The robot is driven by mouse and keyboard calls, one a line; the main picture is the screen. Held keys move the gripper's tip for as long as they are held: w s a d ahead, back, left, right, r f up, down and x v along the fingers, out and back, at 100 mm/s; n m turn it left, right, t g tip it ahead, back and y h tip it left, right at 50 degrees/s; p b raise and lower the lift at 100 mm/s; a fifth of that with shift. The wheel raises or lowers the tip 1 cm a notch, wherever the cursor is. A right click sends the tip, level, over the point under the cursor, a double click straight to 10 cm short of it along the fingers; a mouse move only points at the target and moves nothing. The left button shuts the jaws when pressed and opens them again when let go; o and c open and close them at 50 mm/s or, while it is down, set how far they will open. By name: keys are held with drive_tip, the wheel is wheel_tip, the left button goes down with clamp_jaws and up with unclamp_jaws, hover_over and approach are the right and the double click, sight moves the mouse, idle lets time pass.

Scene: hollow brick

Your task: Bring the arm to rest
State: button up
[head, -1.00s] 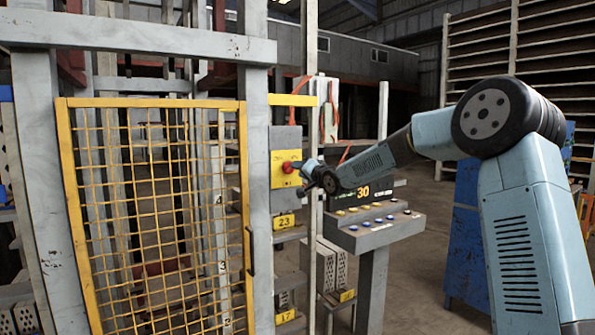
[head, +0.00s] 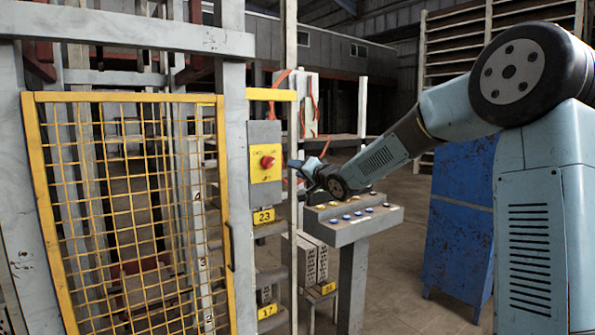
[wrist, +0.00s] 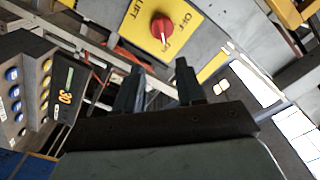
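My gripper (head: 292,167) is at the end of my blue arm, just right of the yellow switch plate (head: 265,167) in the head view. The plate carries a red rotary knob (head: 267,161). In the wrist view my gripper (wrist: 157,82) shows two dark fingers apart with nothing between them. The red knob (wrist: 162,27) lies beyond the fingertips, apart from them, on the yellow plate marked OFF and LIFT. In the head view the fingers are small and partly hidden by the wrist.
A console (head: 352,217) with several coloured buttons stands below my forearm. A yellow mesh gate (head: 135,200) in a grey frame stands at left. A blue cabinet (head: 460,215) is behind my arm at right. Open floor shows between console and cabinet.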

drive_tip(key=shift+s, duration=0.1)
drive_tip(key=s+d+f+g+h, duration=0.1)
drive_tip(key=s+d+g+h, duration=0.1)
drive_tip(key=s+d+h, duration=0.45)
drive_tip(key=s+d+f+n+g+h, duration=0.1)
drive_tip(key=s+d, duration=0.2)
drive_tip(key=s, duration=0.7)
drive_tip(key=s+d+f+g+h, duration=0.2)
drive_tip(key=s+d+h, duration=0.25)
drive_tip(key=s, duration=0.35)
drive_tip(key=s+d+f+g+y, duration=0.1)
drive_tip(key=s+d+f+g, duration=0.1)
drive_tip(key=s, duration=0.9)
drive_tip(key=s+d+f+n+g+y, duration=0.1)
drive_tip(key=s+d+f+g, duration=0.1)
drive_tip(key=s, duration=0.9)
drive_tip(key=shift+s+d+f, duration=0.35)
drive_tip(key=shift+d+f, duration=0.45)
drive_tip(key=shift+d, duration=0.3)
